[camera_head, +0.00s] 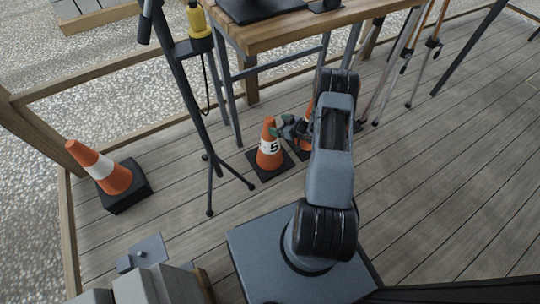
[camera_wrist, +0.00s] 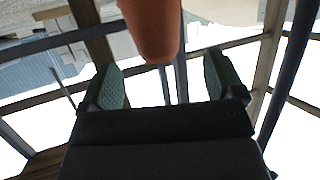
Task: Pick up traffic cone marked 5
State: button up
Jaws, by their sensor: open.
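The orange traffic cone marked 5 (camera_head: 268,158) stands upright on its black square base on the plank floor, with a white band bearing the black 5. My gripper (camera_head: 281,129) is at the upper right of this cone, close to its tip; I cannot tell whether they touch. In the wrist view my gripper (camera_wrist: 166,85) is open, with two green-padded fingers apart. An orange cone part (camera_wrist: 154,22) shows beyond the gap between them, with no number visible. My arm covers part of the area to the right.
A second cone (camera_head: 307,112) is mostly hidden behind my gripper and arm. Another cone (camera_head: 112,176) stands at the left on a black base. A tripod (camera_head: 205,130) is left of cone 5, and a wooden-topped table (camera_head: 285,30) stands behind.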

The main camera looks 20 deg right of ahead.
aim_at(274, 122)
jog(key=shift+b+x, duration=1.45)
jog(key=shift+x, duration=1.65)
jog(key=shift+d, duration=0.1)
grip_shut()
jog(key=shift+r, duration=0.1)
